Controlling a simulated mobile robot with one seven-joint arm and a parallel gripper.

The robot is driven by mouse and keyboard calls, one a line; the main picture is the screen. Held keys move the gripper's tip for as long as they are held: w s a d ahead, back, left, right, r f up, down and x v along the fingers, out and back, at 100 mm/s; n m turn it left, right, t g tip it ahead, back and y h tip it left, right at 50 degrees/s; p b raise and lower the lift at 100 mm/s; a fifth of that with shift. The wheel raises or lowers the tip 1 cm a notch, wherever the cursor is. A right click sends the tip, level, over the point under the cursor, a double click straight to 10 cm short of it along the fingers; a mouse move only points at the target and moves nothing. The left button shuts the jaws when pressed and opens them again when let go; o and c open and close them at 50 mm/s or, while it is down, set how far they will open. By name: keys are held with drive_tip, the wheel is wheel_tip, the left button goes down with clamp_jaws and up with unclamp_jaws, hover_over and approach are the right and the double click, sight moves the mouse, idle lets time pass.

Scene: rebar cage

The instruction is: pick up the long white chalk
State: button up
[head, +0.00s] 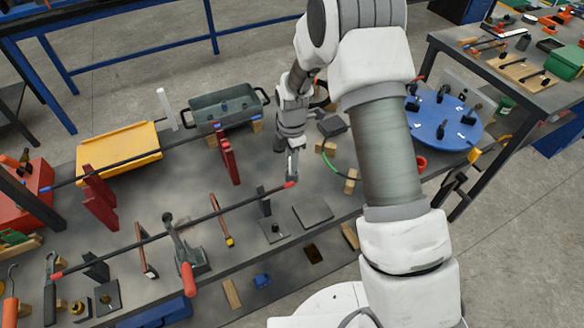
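A long white stick (167,109), which looks like the chalk, shows in the head view at the back of the workbench. It stands tilted between the yellow tray and the grey-green tub. My gripper (292,174) points down over the middle of the bench, well to the right of the white stick and nearer the front. Its fingertips are beside the red-tipped end of a long dark bar. The fingers are small and seen edge-on, so their opening cannot be told.
A yellow tray (120,148) and a grey-green tub (226,106) flank the white stick. Long dark bars (180,231) run across the bench, with red uprights (229,160) near them. A blue round plate (440,122) with small parts is at right.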

drive_tip(key=shift+r, duration=0.1)
clamp_jaws()
drive_tip(key=shift+r, duration=0.55)
wheel_tip(320, 180, up, 3)
drive_tip(key=shift+f, duration=0.2)
drive_tip(key=s+d+r, duration=0.7)
drive_tip(key=d, duration=0.1)
drive_tip(key=shift+s+d, duration=0.15)
drive_tip(key=shift+d, duration=0.25)
